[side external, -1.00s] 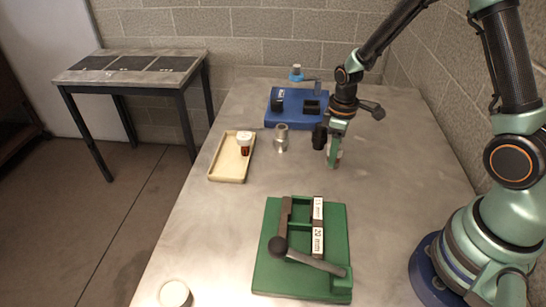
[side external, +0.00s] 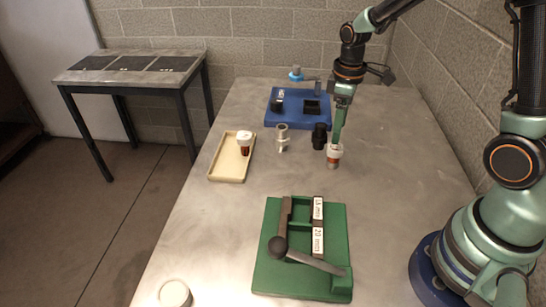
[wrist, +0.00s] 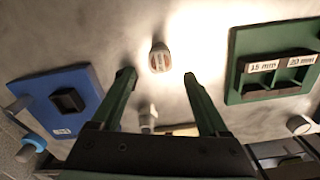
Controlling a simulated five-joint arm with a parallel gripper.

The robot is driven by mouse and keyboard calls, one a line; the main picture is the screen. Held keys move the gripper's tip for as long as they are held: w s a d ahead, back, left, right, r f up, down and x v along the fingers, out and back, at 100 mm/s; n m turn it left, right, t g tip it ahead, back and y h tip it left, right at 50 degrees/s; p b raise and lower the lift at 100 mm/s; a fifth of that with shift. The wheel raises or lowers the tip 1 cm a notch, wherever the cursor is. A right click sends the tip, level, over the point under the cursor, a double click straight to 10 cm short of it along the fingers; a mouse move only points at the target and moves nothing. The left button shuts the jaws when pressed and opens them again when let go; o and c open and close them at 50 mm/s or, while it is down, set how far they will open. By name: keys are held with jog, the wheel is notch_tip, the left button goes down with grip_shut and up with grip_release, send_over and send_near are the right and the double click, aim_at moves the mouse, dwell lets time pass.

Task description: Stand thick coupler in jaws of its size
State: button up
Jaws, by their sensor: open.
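A white coupler with an orange-brown band (side external: 334,155) stands upright on the bench. In the wrist view the coupler (wrist: 159,57) shows beyond and between my fingertips. My gripper (side external: 336,143) is just above it; its two fingers (wrist: 158,78) are spread with nothing between them. A similar white-topped coupler (side external: 244,143) stands in the wooden tray (side external: 228,172). I cannot tell from size which is the thick one. The green jaw fixture (side external: 334,222) has jaws labelled 15 mm and 20 mm; it also shows in the wrist view (wrist: 238,92).
A grey metal fitting (side external: 282,138) and a black fitting (side external: 319,136) stand left of my gripper. A blue fixture (side external: 296,121) is at the back. A dark lever (side external: 315,262) crosses the green fixture's front. A white round piece (side external: 174,293) lies front left. Bench between coupler and green fixture is clear.

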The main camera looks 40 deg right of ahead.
notch_tip(320, 180, up, 4)
notch_tip(320, 180, up, 6)
jog(key=m+t, duration=0.2)
send_over(336, 147)
jog(key=s+a, duration=0.2)
jog(key=s, duration=0.1)
jog(key=s+a+r+m+t, duration=0.2)
jog(key=s+r+m+t, duration=0.1)
jog(key=s+r, duration=0.1)
jog(key=shift+s+a+r, duration=0.15)
jog(key=shift+s+a, duration=0.25)
jog(key=shift+s, duration=0.1)
jog(key=shift+o, duration=0.4)
jog(key=shift+s+a+r+m+t, duration=0.15)
jog(key=shift+s+m+t, duration=0.15)
jog(key=shift+s+m, duration=0.15)
jog(key=shift+w, duration=0.1)
